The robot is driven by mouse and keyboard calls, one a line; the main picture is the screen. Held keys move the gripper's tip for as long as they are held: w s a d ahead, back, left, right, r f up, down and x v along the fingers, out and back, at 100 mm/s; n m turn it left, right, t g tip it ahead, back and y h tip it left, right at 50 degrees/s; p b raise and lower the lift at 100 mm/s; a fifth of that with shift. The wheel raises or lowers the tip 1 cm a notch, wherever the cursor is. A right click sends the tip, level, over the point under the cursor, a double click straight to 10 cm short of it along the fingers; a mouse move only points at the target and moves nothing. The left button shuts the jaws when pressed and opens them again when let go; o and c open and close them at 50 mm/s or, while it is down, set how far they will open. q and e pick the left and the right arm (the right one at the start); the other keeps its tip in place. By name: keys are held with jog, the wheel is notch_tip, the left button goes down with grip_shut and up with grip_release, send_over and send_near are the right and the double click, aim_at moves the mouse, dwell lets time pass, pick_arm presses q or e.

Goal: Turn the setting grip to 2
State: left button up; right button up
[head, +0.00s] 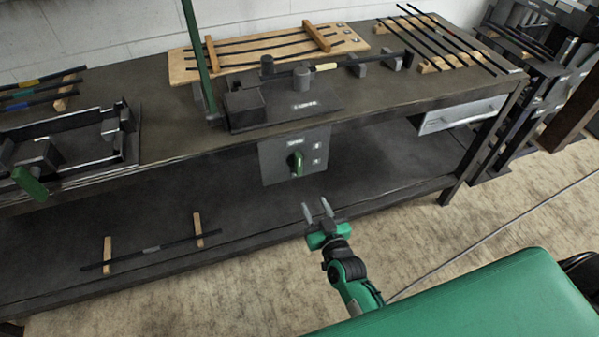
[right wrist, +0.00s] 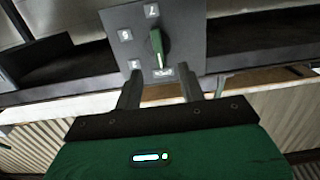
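The setting grip (head: 296,163) is a green knob on a dark grey panel (head: 272,160) hung on the front of the workbench. In the right wrist view the grip (right wrist: 157,47) is a narrow green bar, nearly upright in the picture, with a pale mark at its lower end beside a label plate (right wrist: 163,72). Small number plates (right wrist: 125,34) sit around it; their digits are too small to read surely. My right gripper (head: 317,208) is open and empty, apart from the grip, its two fingers (right wrist: 160,90) pointing toward the panel. My left gripper is not in view.
The workbench top (head: 165,115) carries a green lever (head: 197,55), a wooden board (head: 265,50) with dark rods, and a clamp fixture (head: 70,145) at left. A lower shelf (head: 235,210) runs behind the panel. The floor (head: 420,225) before the bench is clear.

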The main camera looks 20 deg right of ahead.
aim_at(300, 166)
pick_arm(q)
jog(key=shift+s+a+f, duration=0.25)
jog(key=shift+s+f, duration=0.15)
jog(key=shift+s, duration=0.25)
pick_arm(e)
jog(key=shift+t, duration=0.3)
jog(key=w, duration=0.4)
jog(key=w+r, duration=0.1)
jog(key=w, duration=0.9)
jog(key=shift+w+r, duration=0.1)
jog(key=shift+r, duration=0.3)
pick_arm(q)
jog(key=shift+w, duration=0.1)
pick_arm(e)
grip_shut()
